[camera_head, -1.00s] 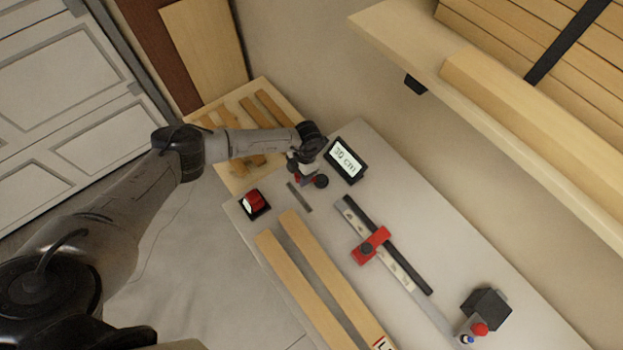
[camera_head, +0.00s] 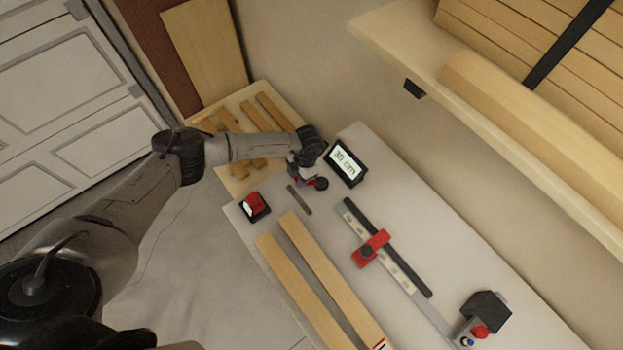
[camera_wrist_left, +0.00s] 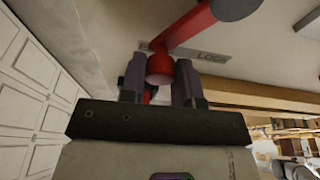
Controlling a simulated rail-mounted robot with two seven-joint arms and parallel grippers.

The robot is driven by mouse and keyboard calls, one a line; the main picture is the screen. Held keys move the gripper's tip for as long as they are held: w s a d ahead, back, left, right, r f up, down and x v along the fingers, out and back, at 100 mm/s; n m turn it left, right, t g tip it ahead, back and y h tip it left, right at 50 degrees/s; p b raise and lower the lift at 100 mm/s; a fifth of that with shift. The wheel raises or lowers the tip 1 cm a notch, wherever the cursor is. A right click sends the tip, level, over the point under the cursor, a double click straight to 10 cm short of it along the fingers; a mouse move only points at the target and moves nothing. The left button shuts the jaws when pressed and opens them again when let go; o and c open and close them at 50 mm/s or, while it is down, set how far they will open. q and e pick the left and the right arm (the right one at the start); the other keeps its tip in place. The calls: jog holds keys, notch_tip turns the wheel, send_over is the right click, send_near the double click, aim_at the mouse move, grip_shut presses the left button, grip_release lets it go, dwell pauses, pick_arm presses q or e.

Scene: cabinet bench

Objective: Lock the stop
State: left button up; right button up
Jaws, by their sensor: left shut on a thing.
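A red lever (camera_wrist_left: 185,29) with a dark round knob (camera_wrist_left: 237,8) shows in the left wrist view, above a grey plate (camera_wrist_left: 209,55) with lettering that seems to read LOCK. My left gripper (camera_wrist_left: 160,78) is shut on the lever's red rounded hub end. In the head view my left gripper (camera_head: 306,176) is at the far end of the bench, partly covering the lever; its knob (camera_head: 321,183) shows beside the fingers. A red stop block (camera_head: 371,249) with a black knob sits on the marked rail (camera_head: 402,271). My right gripper is not in view.
A display (camera_head: 346,161) reading 30 cm stands close to my left gripper. A red switch (camera_head: 254,204) is on the bench's near edge. Two wooden strips (camera_head: 330,276) lie in front of the rail. A dark box (camera_head: 486,309) stands at the rail's lower right end.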

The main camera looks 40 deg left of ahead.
pick_arm(q)
jog(key=shift+s+d+p, duration=0.45)
jog(key=shift+d, duration=0.1)
jog(key=shift+s+d, duration=0.1)
jog(key=shift+d, duration=0.05)
